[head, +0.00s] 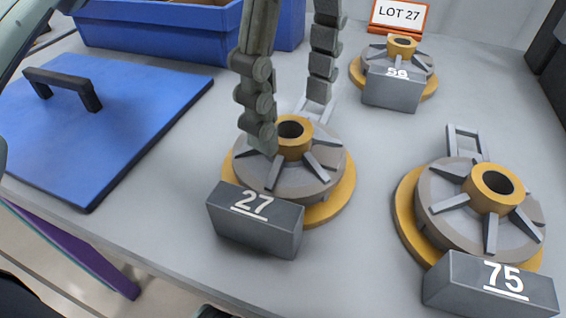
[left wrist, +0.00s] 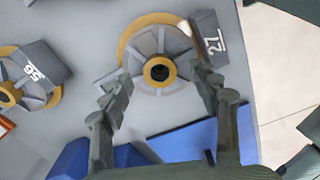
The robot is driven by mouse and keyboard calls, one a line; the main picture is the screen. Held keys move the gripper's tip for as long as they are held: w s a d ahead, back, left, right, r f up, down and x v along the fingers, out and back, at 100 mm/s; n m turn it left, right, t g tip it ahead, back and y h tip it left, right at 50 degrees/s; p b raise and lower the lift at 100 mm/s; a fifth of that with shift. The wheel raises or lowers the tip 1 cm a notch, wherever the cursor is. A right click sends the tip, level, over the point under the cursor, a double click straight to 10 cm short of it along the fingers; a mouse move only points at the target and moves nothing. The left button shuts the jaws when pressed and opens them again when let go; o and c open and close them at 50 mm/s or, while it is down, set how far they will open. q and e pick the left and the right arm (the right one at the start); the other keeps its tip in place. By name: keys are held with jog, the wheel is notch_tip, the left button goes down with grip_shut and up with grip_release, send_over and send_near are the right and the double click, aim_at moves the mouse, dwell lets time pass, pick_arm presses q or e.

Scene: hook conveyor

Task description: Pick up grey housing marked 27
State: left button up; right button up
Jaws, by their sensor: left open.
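The grey housing marked 27 (head: 245,222) stands on the grey table, a ribbed round body on a yellow-orange flange, with a yellow hub and a grey block bearing the number. It also shows in the left wrist view (left wrist: 145,42). My left gripper (head: 290,124) is open, its fingers pointing down on either side of the hub. In the left wrist view, the hub lies between the open fingertips (left wrist: 158,76). The left finger partly covers the housing in the head view, and I cannot tell whether either finger touches it. My right gripper is not in view.
A similar housing marked 75 (head: 490,282) stands at the right. A blue lid-like panel with a black handle (head: 120,125) lies left. A blue bin (head: 150,35) stands behind.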

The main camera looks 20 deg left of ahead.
aim_at(293, 131)
pick_arm(q)
jog(key=shift+f, duration=1.55)
jog(key=shift+c, duration=0.5)
grip_shut()
